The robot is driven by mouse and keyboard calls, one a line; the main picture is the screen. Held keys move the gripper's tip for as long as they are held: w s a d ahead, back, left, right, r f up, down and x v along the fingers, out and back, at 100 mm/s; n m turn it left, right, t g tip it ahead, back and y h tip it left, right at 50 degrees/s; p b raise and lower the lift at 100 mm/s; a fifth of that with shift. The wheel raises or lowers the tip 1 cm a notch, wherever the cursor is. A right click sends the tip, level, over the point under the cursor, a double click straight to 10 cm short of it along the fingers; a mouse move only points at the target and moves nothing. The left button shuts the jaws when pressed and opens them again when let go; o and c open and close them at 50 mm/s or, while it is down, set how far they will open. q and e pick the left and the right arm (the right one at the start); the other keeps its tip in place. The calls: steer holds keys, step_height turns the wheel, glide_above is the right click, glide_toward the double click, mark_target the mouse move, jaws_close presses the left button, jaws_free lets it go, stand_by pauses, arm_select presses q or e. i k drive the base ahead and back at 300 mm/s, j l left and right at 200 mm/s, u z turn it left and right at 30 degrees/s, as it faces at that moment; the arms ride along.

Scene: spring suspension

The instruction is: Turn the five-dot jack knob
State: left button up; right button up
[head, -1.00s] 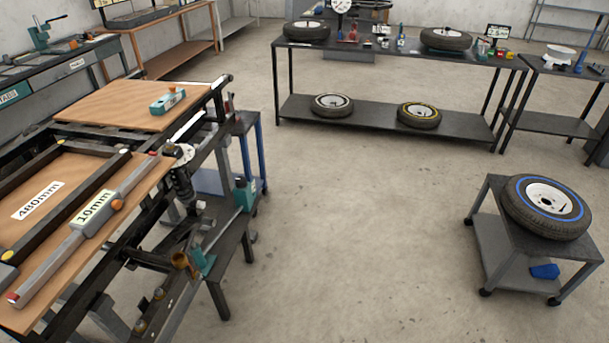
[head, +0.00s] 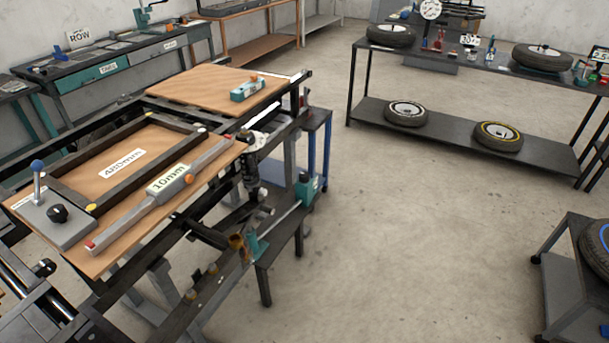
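No dot marks can be read on any knob at this size, so I cannot tell which one is the five-dot jack knob. A teal jack-like unit (head: 258,247) sits low on the near side of the frame rig, with an orange-brown round part (head: 237,244) beside it. A second teal unit (head: 307,187) stands farther back, with a thin rod running between the two. A black knob (head: 58,213) sits on a grey plate at the left, near a blue-ball lever (head: 38,176). Neither of my grippers is in view.
A wooden board (head: 120,225) on the rig carries a 10mm gauge bar (head: 165,185) and a 480mm label (head: 122,163). A black table (head: 450,137) with wheels stands at the back right. A low cart (head: 560,290) is at the right edge. The concrete floor between is clear.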

mark_target(303, 176)
steer(key=l+u, duration=0.1)
steer(key=u, duration=0.6)
steer(key=i+l+u, duration=0.1)
steer(key=l+u, duration=0.2)
steer(key=i+l+u, duration=0.1)
steer(key=l+u, duration=0.8)
steer(key=l, duration=1.4)
steer(key=i+l, duration=0.1)
steer(key=l, duration=0.45)
steer(key=i+l, duration=0.35)
